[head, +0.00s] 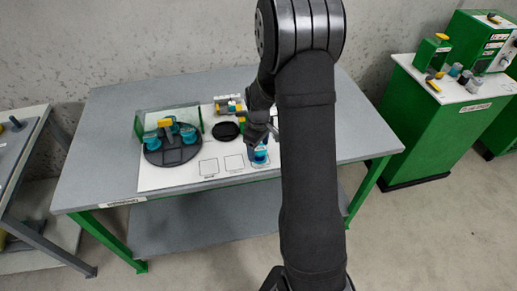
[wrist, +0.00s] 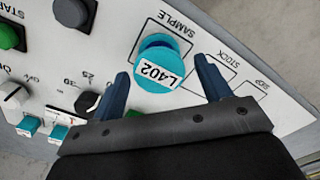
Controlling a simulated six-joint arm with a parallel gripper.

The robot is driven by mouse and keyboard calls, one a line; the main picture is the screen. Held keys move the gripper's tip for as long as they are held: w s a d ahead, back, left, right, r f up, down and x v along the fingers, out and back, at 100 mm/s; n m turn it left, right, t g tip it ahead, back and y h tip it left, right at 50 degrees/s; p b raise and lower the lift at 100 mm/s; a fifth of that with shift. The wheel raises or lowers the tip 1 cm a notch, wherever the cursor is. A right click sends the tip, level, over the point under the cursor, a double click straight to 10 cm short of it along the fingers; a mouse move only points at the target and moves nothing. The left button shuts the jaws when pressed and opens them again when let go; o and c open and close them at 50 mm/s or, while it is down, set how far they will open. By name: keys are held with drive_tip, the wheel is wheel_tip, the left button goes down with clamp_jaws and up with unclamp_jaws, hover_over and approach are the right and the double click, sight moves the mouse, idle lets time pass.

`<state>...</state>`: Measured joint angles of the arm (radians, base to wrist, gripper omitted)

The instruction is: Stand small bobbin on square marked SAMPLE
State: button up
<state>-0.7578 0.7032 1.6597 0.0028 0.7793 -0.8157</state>
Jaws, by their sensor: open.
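The small bobbin (wrist: 150,74) is cyan and blue with a white label reading L402. In the wrist view it appears upright, its far end within the outline of the square marked SAMPLE (wrist: 190,45); its near end hides part of that outline. In the head view the bobbin (head: 261,156) is at the board's front right, below my gripper (head: 264,136). My gripper (wrist: 164,84) is open, one finger on each side of the bobbin, with visible gaps. Whether the bobbin's base is fully flat is hidden.
The STOCK square (wrist: 213,72) and the SKIP square (wrist: 247,97) are empty beside it. A black disc (head: 225,131) lies behind the squares. Knobs and buttons (wrist: 13,36) are near my gripper.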

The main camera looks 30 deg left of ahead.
sight(259, 148)
wheel_tip(259, 148, up, 11)
idle(0.3)
drive_tip(key=shift+f, duration=0.15)
drive_tip(key=shift+f, duration=4.3)
